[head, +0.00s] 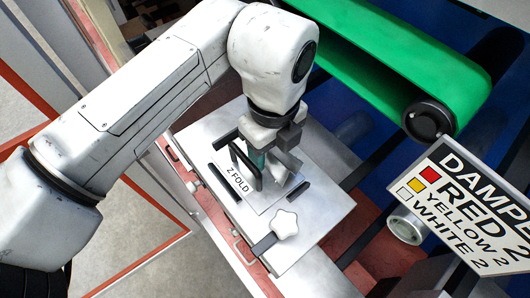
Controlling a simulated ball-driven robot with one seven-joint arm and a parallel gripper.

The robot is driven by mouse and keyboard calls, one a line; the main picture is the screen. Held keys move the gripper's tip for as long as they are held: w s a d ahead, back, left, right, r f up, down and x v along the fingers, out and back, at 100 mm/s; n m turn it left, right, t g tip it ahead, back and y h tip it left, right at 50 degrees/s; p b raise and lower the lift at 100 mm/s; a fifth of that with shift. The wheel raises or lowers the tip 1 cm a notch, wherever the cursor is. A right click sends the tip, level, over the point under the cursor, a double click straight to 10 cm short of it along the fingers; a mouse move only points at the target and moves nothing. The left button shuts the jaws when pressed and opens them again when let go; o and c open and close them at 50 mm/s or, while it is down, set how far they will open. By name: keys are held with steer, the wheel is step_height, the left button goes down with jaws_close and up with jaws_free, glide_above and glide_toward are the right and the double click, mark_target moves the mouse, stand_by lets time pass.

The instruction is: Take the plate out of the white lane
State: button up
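A flat pale plate (238,184) marked "Z FOLD" lies on top of a grey metal box (325,200). A black arched handle (246,168) stands up at the plate's left side. My gripper (272,168) points down over the plate, close beside the handle. Something teal shows by its fingers. The fingers overlap the handle area, so I cannot tell whether they grip it. Short black bars lie around the plate, and a white star knob (285,223) sits on a dark strip at its front. No lane is clearly marked white.
A green conveyor belt (375,60) with a black end roller (430,119) runs behind the box. A sign (470,205) at right reads "RED 2, YELLOW 2, WHITE 2" beside coloured squares. Red-brown surfaces lie around the box. Grey floor shows at lower left.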

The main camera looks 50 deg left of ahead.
jaws_close()
stand_by(0.3)
steer(key=shift+r, duration=0.15)
